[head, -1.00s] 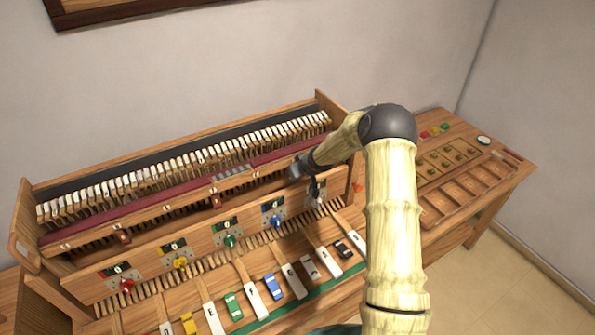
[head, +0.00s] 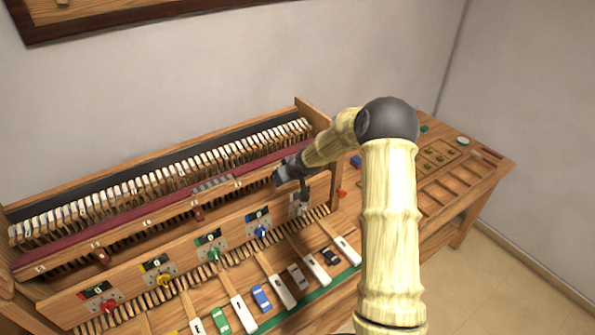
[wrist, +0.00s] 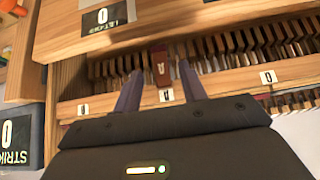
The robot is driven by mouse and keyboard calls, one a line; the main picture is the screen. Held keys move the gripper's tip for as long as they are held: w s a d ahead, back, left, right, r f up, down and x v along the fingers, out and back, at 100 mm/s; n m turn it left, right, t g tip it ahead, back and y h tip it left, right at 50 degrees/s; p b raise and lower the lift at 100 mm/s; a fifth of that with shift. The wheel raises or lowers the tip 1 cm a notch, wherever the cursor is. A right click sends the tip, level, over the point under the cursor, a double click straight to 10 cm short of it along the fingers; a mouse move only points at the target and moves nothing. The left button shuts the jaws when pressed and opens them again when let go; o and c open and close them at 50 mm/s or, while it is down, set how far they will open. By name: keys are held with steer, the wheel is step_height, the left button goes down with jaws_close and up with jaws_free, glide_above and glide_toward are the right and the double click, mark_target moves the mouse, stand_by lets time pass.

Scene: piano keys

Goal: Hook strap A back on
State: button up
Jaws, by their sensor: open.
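In the wrist view a dark red strap tab (wrist: 160,62) with a pale letter, seemingly A, stands against the wooden rail (wrist: 120,99). My gripper (wrist: 160,69) is open, with one finger to each side of the tab in the picture. I cannot tell how deep the fingers reach or whether they touch it. In the head view my gripper (head: 302,202) is at the right end of the piano action. My arm and gripper hide that part of the rail, and this tab cannot be made out there. Whether the strap is hooked is not visible.
Other red tabs (head: 198,212) sit along the rail in the head view. A front board carries coloured knobs (head: 262,232) and number plates. Piano keys (head: 283,291) lie in front. A side table with wooden compartments (head: 434,188) is at the right.

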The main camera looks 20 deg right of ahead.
steer(key=b+v, duration=0.1)
steer(key=v, duration=1.2)
steer(key=shift+b, duration=0.35)
steer(key=shift+f, duration=0.1)
steer(key=s+a+f+m+g+b, duration=0.1)
steer(key=s+f, duration=0.1)
steer(key=s, duration=0.7)
steer(key=s+a+f+m+g+h+b, duration=0.1)
steer(key=s+a+f+g+b, duration=0.1)
steer(key=s, duration=0.7)
steer(key=s+a+f+m+g+h+b, duration=0.1)
steer(key=s+f+g, duration=0.1)
steer(key=s, duration=0.7)
steer(key=shift+a+f+m+b, duration=0.2)
steer(key=shift+f+m+b, duration=0.15)
steer(key=shift+f, duration=0.1)
steer(key=shift+s, duration=0.1)
